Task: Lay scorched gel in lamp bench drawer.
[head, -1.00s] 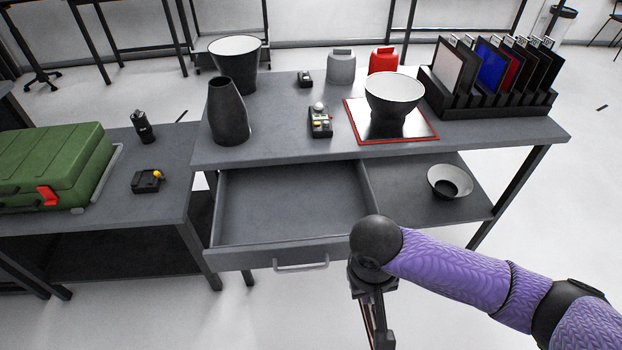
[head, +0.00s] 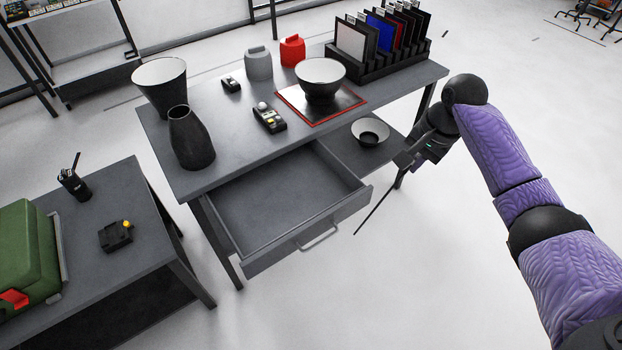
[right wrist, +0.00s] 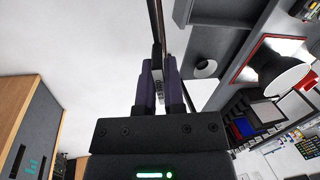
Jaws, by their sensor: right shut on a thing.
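The lamp bench drawer (head: 285,205) is pulled open under the bench top, and its inside looks empty. My right gripper (head: 408,157) is to the right of the drawer, in front of the bench's right end. It is shut on a thin dark framed sheet, the gel (head: 374,208), seen nearly edge-on and slanting down to the left, clear of the drawer. In the right wrist view the gel (right wrist: 156,22) stands between the closed fingers (right wrist: 159,75). Its face and any scorching cannot be made out. My left gripper is not in view.
The bench top (head: 225,150) carries a rack (head: 375,68) of several framed gels, a bowl-shaped reflector (head: 320,78) on a red-edged plate, and a dark vase-like shade (head: 190,138). Another reflector (head: 370,132) sits on the lower shelf. A green case (head: 22,260) lies on the left table.

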